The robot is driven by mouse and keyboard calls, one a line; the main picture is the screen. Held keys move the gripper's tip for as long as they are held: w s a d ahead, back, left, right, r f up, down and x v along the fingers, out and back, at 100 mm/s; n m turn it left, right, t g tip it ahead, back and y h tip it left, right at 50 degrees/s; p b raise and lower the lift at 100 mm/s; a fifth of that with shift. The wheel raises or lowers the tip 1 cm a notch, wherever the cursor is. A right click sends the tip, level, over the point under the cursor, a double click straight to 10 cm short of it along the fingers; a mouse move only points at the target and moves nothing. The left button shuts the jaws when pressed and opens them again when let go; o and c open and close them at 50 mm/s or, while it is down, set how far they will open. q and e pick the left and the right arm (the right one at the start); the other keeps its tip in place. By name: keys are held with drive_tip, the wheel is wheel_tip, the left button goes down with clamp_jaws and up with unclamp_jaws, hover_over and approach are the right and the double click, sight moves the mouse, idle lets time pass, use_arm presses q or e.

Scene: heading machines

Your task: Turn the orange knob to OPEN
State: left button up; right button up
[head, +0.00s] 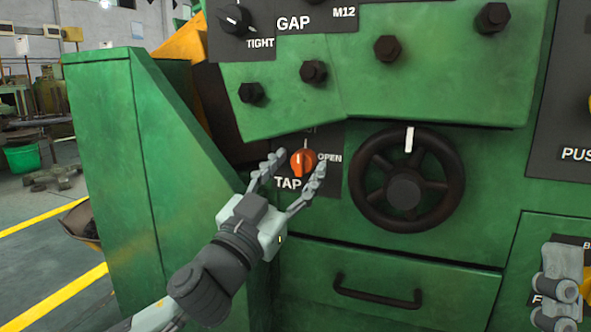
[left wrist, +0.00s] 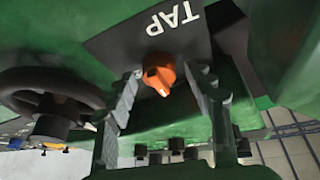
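The orange knob (head: 301,165) sits on a dark plate lettered TAP (head: 287,183) on the green machine's front, with the word OPEN (head: 329,158) to its right. Its grip stands roughly upright; a label above is mostly hidden by the green cover. My left gripper (head: 298,168) is open, one finger on each side of the knob. In the left wrist view, the knob (left wrist: 158,74) shows between the two open fingers (left wrist: 164,78), with gaps on both sides; contact is not visible. Part of my right gripper (head: 558,285) shows at the lower right edge; its fingers are unclear.
A dark handwheel (head: 405,181) is right of the knob. A green cover with several bolts (head: 313,72) overhangs above. A drawer handle (head: 377,292) is below. A GAP dial (head: 235,18) is at the top left. A green side panel (head: 150,170) stands left of my left gripper.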

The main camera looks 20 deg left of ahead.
use_arm(q)
drive_tip(key=c, duration=1)
